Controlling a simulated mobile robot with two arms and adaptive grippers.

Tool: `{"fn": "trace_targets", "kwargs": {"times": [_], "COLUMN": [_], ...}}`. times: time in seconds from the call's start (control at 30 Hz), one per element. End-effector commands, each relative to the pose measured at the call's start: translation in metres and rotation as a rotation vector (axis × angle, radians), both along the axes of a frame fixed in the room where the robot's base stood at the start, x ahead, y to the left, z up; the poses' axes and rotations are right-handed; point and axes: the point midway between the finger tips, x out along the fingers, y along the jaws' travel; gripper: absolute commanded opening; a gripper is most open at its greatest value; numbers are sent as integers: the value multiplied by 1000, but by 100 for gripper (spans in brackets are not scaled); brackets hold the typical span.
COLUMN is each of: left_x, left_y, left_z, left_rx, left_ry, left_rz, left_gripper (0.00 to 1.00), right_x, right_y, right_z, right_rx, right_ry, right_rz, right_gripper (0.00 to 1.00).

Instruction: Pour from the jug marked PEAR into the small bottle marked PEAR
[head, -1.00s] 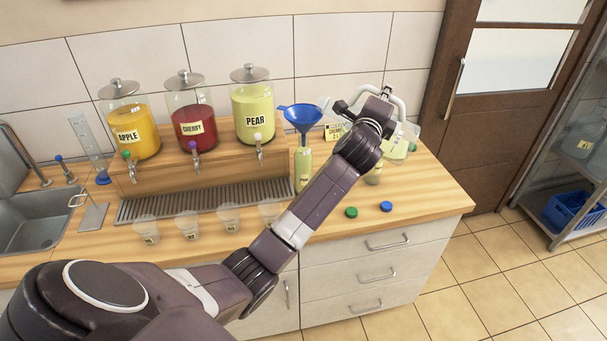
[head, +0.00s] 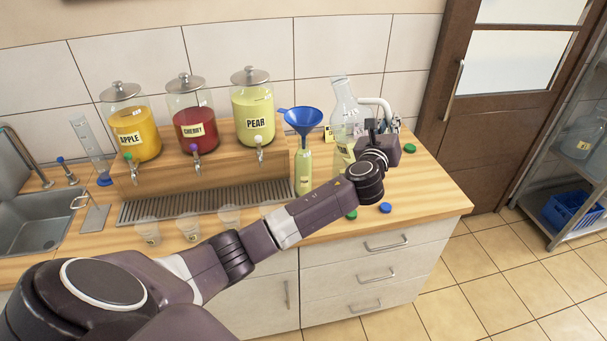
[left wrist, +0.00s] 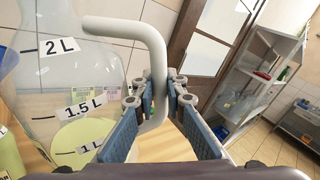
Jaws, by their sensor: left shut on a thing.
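A clear glass jug (head: 345,108) stands nearly upright, leaning slightly, right of the small bottle. Its own label is mostly hidden by my arm. My left gripper (head: 374,132) is shut on its pale handle, which shows between the fingers in the left wrist view (left wrist: 157,75). There, pale green liquid (left wrist: 85,138) lies near the jug's 1 L mark. A small bottle (head: 303,172) with pale green liquid stands upright on the counter; its label is too small to read. A blue funnel (head: 303,120) sits in its mouth. My right gripper is out of view.
Apple (head: 131,120), cherry (head: 191,113) and pear (head: 253,105) dispensers stand on a wooden step behind a drip grille (head: 205,199). Several clear cups (head: 188,226) line the front. A green cap (head: 351,215) and a blue cap (head: 386,208) lie near the right edge.

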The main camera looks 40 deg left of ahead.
Motion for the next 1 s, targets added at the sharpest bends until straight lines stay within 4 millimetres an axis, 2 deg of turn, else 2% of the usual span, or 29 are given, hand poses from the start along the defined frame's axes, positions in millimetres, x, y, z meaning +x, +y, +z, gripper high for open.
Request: {"fn": "trace_targets", "kwargs": {"times": [0.27, 0.7, 1.0], "left_x": [1, 11, 12], "left_y": [-3, -43, -49], "left_z": [5, 22, 23], "left_rx": [17, 329, 380], "left_ry": [-2, 75, 89], "left_rz": [-1, 0, 0], "left_gripper": [0, 0, 0], "right_x": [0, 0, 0], "right_y": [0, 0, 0], "right_z": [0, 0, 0], "right_rx": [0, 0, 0], "right_ry": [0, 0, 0], "right_rz": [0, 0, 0], "right_gripper": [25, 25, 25]}}
